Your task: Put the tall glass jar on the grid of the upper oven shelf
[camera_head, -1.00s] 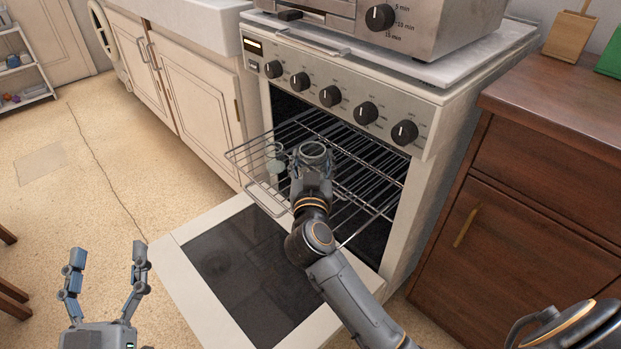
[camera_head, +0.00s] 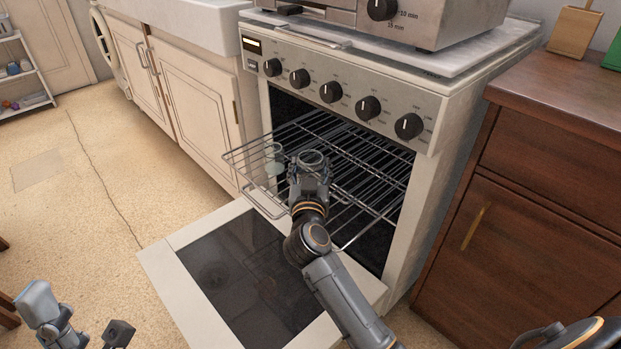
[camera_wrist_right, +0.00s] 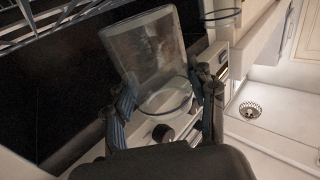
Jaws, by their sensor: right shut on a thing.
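The tall glass jar (camera_head: 273,165) is clear and hard to make out, just left of my right gripper (camera_head: 298,172) at the oven racks. In the right wrist view the jar (camera_wrist_right: 158,55) stands between the two fingers of my right gripper (camera_wrist_right: 165,100), which is shut on it. The upper oven shelf (camera_head: 245,162) is a wire grid pulled partly out of the oven. The jar shows in front of its left part; I cannot tell whether they touch. My left gripper (camera_head: 80,318) is open and empty at the bottom left, partly cut off.
The oven door (camera_head: 175,270) is folded down below the racks. The control panel with several knobs (camera_head: 331,91) is above the opening. A brown wooden dresser (camera_head: 530,200) stands at the right, white cabinets (camera_head: 190,95) at the left.

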